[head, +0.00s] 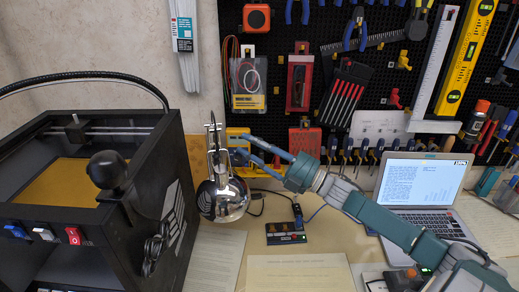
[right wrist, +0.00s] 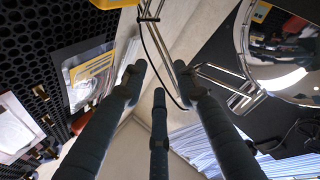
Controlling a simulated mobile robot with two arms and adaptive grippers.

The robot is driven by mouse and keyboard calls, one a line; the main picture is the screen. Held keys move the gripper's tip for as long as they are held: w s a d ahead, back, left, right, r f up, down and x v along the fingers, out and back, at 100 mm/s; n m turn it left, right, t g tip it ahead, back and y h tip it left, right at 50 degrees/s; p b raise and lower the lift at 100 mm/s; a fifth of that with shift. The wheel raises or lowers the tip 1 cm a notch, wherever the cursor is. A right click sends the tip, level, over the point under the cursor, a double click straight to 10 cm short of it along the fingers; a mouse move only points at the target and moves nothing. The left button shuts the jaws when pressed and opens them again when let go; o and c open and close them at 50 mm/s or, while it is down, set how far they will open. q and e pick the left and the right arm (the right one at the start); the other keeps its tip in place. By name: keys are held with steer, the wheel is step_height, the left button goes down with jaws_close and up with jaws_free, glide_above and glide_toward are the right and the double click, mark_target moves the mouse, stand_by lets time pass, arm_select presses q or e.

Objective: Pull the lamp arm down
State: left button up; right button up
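The desk lamp has a shiny chrome shade (head: 222,200) hanging below a thin metal lamp arm (head: 214,135), in front of the wall. My right gripper (head: 242,148) reaches in from the right, its fingers close to the right side of the lamp arm. In the right wrist view its fingers (right wrist: 160,82) are spread apart with nothing clearly gripped between them. The thin rods of the lamp arm (right wrist: 152,28) and a cable run beyond the fingertips, and the shade (right wrist: 285,45) is at the upper right. Whether a finger touches the lamp is unclear. My left gripper is out of view.
A black box-shaped machine (head: 172,215) stands close on the left. A pegboard (head: 330,20) with tools covers the back wall. A laptop (head: 419,190) stands at the right behind my right arm. A small dark device (head: 286,233) and papers (head: 300,273) lie on the desk.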

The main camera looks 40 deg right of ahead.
steer(key=shift+v, duration=1.4)
